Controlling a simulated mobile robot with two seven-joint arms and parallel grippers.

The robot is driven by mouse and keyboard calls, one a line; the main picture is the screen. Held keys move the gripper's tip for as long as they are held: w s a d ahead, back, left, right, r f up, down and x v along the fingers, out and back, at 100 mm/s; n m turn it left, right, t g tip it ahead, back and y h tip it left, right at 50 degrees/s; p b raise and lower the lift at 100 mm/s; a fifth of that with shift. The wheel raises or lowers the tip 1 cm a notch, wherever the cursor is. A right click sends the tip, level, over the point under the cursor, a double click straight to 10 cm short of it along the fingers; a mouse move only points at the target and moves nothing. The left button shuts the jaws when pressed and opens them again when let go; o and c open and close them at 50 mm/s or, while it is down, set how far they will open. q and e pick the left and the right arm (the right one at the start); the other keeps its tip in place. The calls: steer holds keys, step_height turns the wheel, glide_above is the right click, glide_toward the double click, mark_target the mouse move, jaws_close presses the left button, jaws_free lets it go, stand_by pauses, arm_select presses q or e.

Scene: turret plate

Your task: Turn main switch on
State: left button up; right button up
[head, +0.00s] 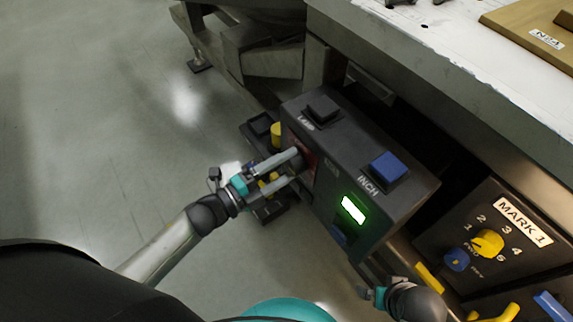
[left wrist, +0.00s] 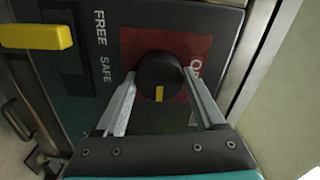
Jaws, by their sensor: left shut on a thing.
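The main switch is a round black knob with a yellow mark (left wrist: 160,72) on a red plate (left wrist: 128,48) in the left wrist view. The yellow mark points toward the bottom of that view. A white label starting with "O" is partly hidden to the right of the knob. My left gripper (head: 299,162) reaches the left side face of the dark control box, where the red plate shows. Its two fingers lie either side of the knob, shut on it, also in the left wrist view (left wrist: 158,85). My right gripper (head: 372,294) is low in the head view, its fingers unclear.
The control box (head: 335,130) carries a LAMP button (head: 322,108), a blue INCH button (head: 389,167) and a lit green display (head: 353,209). A yellow lever (left wrist: 36,36) stands beside FREE and SAFE labels. A MARK 1 panel (head: 510,238) is at right. Open floor lies left.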

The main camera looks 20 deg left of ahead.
arm_select(q)
steer(key=shift+m, duration=0.3)
steer(key=o, duration=1.3)
arm_select(e)
steer(key=shift+r, duration=0.1)
arm_select(q)
steer(key=shift+o, duration=0.2)
steer(key=shift+s+a, duration=0.1)
arm_select(e)
steer(key=shift+w, duration=0.1)
arm_select(q)
steer(key=shift+s+a, duration=0.2)
steer(key=shift+s, duration=0.1)
steer(key=p+v, duration=0.2)
steer(key=v, duration=1.2)
steer(key=shift+a+p, duration=0.15)
steer(key=shift+p, duration=0.2)
arm_select(e)
step_height(320, 180, down, 5)
steer(key=s, duration=0.3)
steer(key=shift+d+g, duration=0.4)
arm_select(q)
steer(key=shift+s, duration=0.1)
